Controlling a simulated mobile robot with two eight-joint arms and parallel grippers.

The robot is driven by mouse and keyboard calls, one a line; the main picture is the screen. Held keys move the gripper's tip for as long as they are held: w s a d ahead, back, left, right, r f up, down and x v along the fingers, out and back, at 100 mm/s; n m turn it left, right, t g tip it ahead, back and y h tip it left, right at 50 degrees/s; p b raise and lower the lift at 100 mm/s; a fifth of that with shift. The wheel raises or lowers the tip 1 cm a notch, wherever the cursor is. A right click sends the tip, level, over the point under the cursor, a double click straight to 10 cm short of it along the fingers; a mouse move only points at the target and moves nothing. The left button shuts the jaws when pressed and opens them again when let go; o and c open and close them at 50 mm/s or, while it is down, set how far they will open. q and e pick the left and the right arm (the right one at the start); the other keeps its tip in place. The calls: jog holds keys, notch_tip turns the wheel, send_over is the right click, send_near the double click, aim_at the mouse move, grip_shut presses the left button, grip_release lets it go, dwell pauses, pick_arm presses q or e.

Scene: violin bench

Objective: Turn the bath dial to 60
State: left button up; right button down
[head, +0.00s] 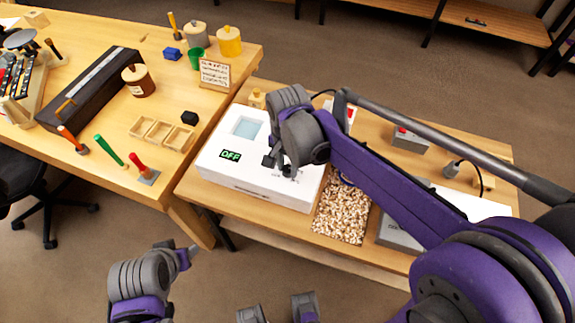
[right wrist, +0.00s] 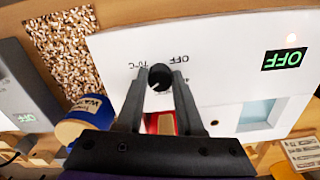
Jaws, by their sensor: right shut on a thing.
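The bath is a white box (head: 216,180) on the right-hand table, with a pale blue basin (head: 246,127) in its top and a green display (head: 230,155) reading OFF. In the right wrist view its white top (right wrist: 225,60) is upside down, and the display (right wrist: 284,59) also reads OFF. The round black dial (right wrist: 159,75) has printed marks around it, including OFF and 70°C. My right gripper (right wrist: 160,80) is shut on the dial, a finger at each side. The right gripper hides the dial in the head view. My left gripper (head: 188,254) is low at the left, away from the tables; its jaw state is unclear.
A tray of brown and white pellets (head: 342,212) lies right of the bath. A blue-labelled jar (right wrist: 85,118) shows near the gripper in the right wrist view. Left, the wooden bench (head: 105,165) holds tools, jars and a black case (head: 95,85).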

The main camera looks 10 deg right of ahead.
aim_at(287, 169)
dwell(0.4)
jog(key=c, duration=0.5)
grip_release()
jog(key=shift+c, duration=0.2)
jog(key=shift+r, duration=0.1)
notch_tip(287, 169, up, 11)
jog(key=shift+f+p, duration=0.2)
jog(key=shift+p, duration=0.25)
jog(key=s+d+f+n+t+p, duration=0.1)
jog(key=s+d+f+n+t, duration=0.1)
jog(key=s, duration=0.5)
jog(key=s+d+f+n+t+p, duration=0.1)
jog(key=s+d+f+n+t, duration=0.2)
jog(key=s+d+f+n, duration=0.2)
notch_tip(287, 169, down, 2)
jog(key=shift+s+n, duration=1.15)
jog(key=shift+n, duration=0.05)
